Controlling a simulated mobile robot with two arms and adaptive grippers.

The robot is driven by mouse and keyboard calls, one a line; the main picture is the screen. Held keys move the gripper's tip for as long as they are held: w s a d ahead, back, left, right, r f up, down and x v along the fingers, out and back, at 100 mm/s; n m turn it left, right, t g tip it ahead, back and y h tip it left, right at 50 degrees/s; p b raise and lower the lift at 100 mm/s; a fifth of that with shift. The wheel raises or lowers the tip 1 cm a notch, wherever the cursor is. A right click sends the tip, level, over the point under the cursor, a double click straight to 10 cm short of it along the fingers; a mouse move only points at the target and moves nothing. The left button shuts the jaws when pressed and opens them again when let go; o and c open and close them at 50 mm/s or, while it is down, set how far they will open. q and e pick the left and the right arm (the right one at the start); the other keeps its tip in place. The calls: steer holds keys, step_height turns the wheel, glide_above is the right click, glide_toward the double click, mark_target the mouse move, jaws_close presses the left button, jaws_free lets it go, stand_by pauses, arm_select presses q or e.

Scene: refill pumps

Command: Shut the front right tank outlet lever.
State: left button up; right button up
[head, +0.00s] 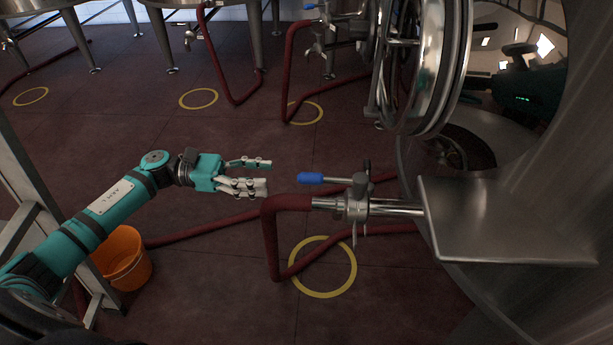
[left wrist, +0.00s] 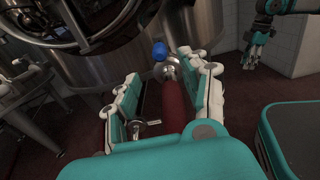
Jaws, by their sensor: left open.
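The big steel tank at the right has an outlet valve (head: 358,207) with a red hose (head: 270,235) fitted to its end. The valve's lever has a blue handle (head: 311,178) that points left, roughly along the outlet pipe and above the hose. My left gripper (head: 269,176) is open and empty, just left of the blue handle and apart from it. In the left wrist view, the blue handle (left wrist: 159,50) shows end-on beyond the open fingers, with the hose below it. My right gripper (left wrist: 254,58) hangs at the upper right there; its finger opening is unclear.
A round tank door (head: 425,65) stands open above the valve. An orange bucket (head: 123,257) and a grey metal frame (head: 28,165) are at the left. Other tanks with hoses stand at the back. A yellow floor ring (head: 350,280) lies below the hose.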

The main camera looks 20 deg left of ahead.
mark_target(307, 179)
arm_select(q)
steer(key=x, duration=0.9)
steer(key=shift+d+p, duration=0.15)
steer(key=shift+p, duration=0.15)
steer(key=shift+w+d, duration=0.15)
steer(key=shift+d, duration=0.15)
arm_select(e)
steer(key=x, duration=0.2)
steer(key=shift+s+f, duration=0.15)
steer(key=shift+f, duration=0.3)
arm_select(q)
steer(key=shift+f, duration=0.1)
jaws_close()
arm_select(e)
steer(key=shift+w+a+r, duration=0.1)
steer(key=shift+w+r, duration=0.05)
steer(key=shift+w, duration=0.05)
